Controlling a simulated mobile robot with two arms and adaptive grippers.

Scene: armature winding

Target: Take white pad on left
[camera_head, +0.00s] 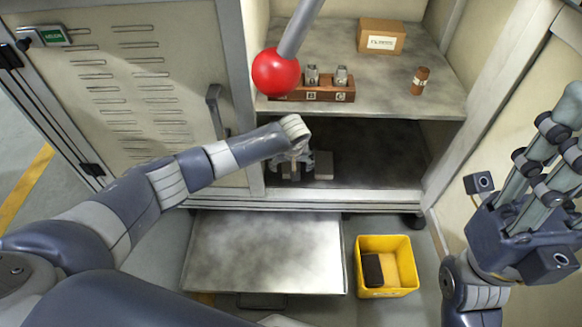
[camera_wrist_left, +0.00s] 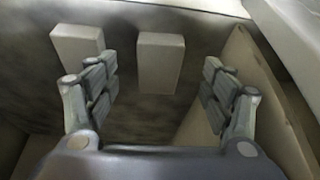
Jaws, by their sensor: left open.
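Two pale grey-white blocks, likely the pads, lie side by side on the dark lower shelf. In the left wrist view the left pad (camera_wrist_left: 78,45) is near the left finger, and the right pad (camera_wrist_left: 160,62) is in line with the gap between the fingers. In the head view one pad (camera_head: 323,168) shows right of my left gripper (camera_head: 294,166); the gripper partly hides the other. My left gripper is open, its fingers (camera_wrist_left: 157,90) spread and empty above the shelf. My right gripper (camera_head: 560,125) is raised at the right edge, away from the pads; its opening is unclear.
A red ball (camera_head: 276,72) hangs in front. Below are a metal plate (camera_head: 265,255) and a yellow bin (camera_head: 405,285) with a dark item.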

